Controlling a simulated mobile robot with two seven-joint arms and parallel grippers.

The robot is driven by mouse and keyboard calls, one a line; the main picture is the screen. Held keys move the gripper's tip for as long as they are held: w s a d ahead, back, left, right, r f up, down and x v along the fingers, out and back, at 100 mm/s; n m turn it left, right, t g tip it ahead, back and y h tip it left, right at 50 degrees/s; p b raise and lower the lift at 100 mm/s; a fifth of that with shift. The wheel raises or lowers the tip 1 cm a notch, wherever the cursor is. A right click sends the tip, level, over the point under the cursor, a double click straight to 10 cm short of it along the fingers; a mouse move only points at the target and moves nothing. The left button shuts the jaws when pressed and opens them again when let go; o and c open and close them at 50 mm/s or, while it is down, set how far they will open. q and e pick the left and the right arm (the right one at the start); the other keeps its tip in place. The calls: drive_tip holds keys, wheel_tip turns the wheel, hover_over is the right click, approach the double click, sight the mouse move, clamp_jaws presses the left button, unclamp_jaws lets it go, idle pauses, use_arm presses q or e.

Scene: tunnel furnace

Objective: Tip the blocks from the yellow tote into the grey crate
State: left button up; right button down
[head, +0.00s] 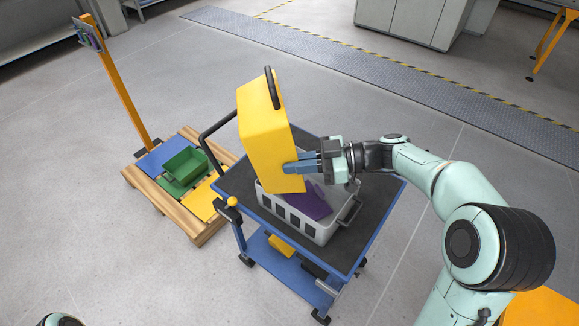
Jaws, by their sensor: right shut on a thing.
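The yellow tote (266,135) is held tipped steeply on its side above the grey crate, with a dark handle on its upper end. My right gripper (292,167) is shut on the tote at its right side. The grey crate (283,212) stands on the dark top of a blue cart, partly hidden by the tote and my gripper. A purple block (308,203) shows in the crate below the tote. The tote's inside is turned away from view. My left gripper is not in view.
The blue cart (232,187) has a dark push handle at its left and a lower shelf with a yellow item (281,246). A wooden pallet (198,228) to the left bears a green bin (185,167) and an orange post (125,95). Floor around is clear.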

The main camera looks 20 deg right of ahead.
drive_tip(key=shift+s+d+y, duration=0.1)
drive_tip(key=shift+d+y, duration=0.4)
drive_tip(key=shift+d+t+b, duration=0.15)
drive_tip(key=shift+t+b, duration=0.15)
drive_tip(key=shift+b, duration=0.05)
use_arm(q)
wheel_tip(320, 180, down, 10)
drive_tip(key=b, duration=1)
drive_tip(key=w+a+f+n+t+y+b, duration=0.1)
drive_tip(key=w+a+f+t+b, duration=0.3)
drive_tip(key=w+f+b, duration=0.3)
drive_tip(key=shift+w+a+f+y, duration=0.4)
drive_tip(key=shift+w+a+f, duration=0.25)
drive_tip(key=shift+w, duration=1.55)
use_arm(e)
drive_tip(key=s+d+m+t+y, duration=0.1)
drive_tip(key=d+m+t+y, duration=0.1)
drive_tip(key=d+y, duration=0.4)
drive_tip(key=shift+s+d+f+m+t, duration=0.35)
drive_tip(key=shift+d+t, duration=0.25)
drive_tip(key=shift+t, duration=0.3)
